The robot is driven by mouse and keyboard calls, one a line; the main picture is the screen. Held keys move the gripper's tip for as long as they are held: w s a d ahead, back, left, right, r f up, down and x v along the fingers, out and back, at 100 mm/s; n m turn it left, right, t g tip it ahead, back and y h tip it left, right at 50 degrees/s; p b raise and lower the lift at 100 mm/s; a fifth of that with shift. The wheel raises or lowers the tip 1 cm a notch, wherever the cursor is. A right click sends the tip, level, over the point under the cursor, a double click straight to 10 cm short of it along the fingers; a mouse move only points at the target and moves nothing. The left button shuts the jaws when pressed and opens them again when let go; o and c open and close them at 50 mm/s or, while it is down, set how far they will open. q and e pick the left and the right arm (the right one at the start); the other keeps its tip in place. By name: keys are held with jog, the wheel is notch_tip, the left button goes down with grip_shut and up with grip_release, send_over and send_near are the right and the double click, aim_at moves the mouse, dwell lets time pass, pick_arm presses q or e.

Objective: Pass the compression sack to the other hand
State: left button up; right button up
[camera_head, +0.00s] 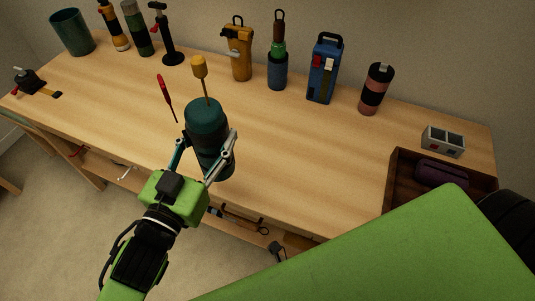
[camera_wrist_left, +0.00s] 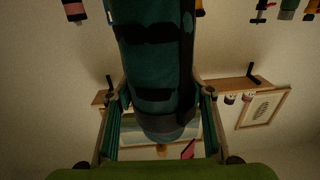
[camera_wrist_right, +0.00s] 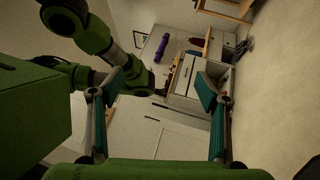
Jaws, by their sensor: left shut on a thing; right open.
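The compression sack (camera_head: 207,128) is a dark teal cylinder, seen in the head view above the front part of the workbench. It fills the upper middle of the left wrist view (camera_wrist_left: 152,75), where dark straps cross it. My left gripper (camera_head: 208,148) is shut on the sack, with one finger on each side of it. My right gripper (camera_wrist_right: 160,100) shows only in the right wrist view. Its fingers are wide apart with nothing between them. The right gripper is not visible in the head view.
On the wooden workbench (camera_head: 300,150), a yellow-handled screwdriver (camera_head: 200,70) and a red one (camera_head: 166,95) are near the sack. Bottles and tools line the back. A dark wooden box (camera_head: 400,180) holding a purple item (camera_head: 440,174) is at right. The bench's middle right is clear.

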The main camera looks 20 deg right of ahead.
aim_at(212, 157)
jog(key=s+d+r+n+g, duration=0.25)
jog(key=r+n+g, duration=0.4)
jog(key=n, duration=0.45)
jog(key=w+d+r+n+t+h, duration=0.2)
jog(key=w+d+r+t, duration=0.15)
jog(key=w+d, duration=0.7)
jog(key=w+d+r+n+t+h, duration=0.1)
jog(key=w+d+r+n+t, duration=0.15)
jog(key=w+d+t, duration=0.7)
jog(key=w+a+g, duration=0.1)
jog(key=w+a, duration=0.1)
jog(key=a, duration=0.2)
jog(key=w+a+g, duration=0.1)
jog(key=w+a, duration=0.2)
jog(key=a, duration=0.1)
jog(key=w+a+m+g, duration=0.1)
jog(key=w+a+g, duration=0.1)
jog(key=a, duration=0.3)
jog(key=shift+w+a+r+h, duration=0.1)
jog(key=shift+w+r+h, duration=0.2)
jog(key=shift+r, duration=0.1)
